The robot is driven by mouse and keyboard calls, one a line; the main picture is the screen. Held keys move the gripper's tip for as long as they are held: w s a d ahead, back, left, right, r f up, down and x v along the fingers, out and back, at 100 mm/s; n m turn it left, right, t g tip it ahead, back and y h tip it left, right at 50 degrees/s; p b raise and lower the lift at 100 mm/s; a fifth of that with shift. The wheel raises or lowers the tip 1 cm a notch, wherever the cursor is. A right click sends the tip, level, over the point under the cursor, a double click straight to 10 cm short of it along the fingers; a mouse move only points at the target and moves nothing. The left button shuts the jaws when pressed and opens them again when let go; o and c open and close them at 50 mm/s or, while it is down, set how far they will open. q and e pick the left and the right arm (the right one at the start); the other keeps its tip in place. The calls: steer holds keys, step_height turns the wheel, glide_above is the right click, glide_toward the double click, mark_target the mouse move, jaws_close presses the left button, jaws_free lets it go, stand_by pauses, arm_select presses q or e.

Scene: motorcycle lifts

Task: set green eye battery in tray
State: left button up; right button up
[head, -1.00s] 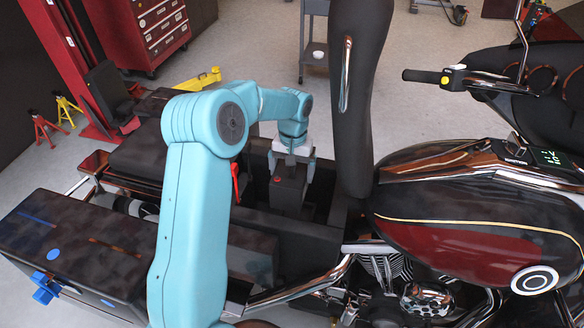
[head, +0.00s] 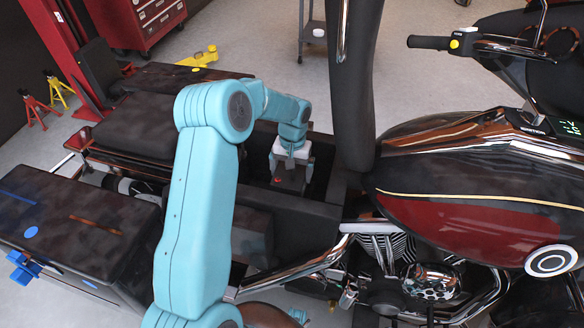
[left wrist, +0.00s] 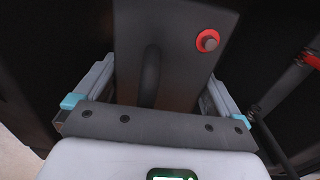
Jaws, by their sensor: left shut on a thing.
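The battery (head: 289,186) is a dark box with a red terminal on top. My left gripper (head: 292,160) is shut on it and points down into the open black bay (head: 294,214) of the motorcycle, which I take for the tray. The battery's upper part shows inside the bay; its lower part is hidden behind the near wall, so I cannot tell whether it touches the floor. In the left wrist view the battery (left wrist: 178,60) and its red terminal lie between the two fingers (left wrist: 158,82). I see no green eye on it. My right gripper is not in view.
A tall dark upright panel (head: 357,90) stands just right of the bay. The red and black tank (head: 460,205) is beyond it. A dark seat (head: 135,125) and a side case (head: 75,225) lie left. A red cable end (left wrist: 311,60) shows beside the battery.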

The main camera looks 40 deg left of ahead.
arm_select(q)
steer(key=shift+f+b, duration=1.2)
steer(key=shift+f, duration=0.6)
steer(key=shift+s+f, duration=0.1)
steer(key=shift+d, duration=0.15)
steer(key=shift+s+f+b, duration=0.15)
steer(key=shift+f+b, duration=0.65)
steer(key=shift+f, duration=0.2)
stand_by(0.7)
steer(key=o, duration=1.7)
steer(key=shift+c, duration=0.2)
steer(key=shift+s+d, duration=0.1)
step_height(320, 180, up, 16)
steer(key=w+p, duration=0.1)
steer(key=p, duration=0.2)
steer(key=shift+w+a+r, duration=0.25)
steer(key=shift+a, duration=0.15)
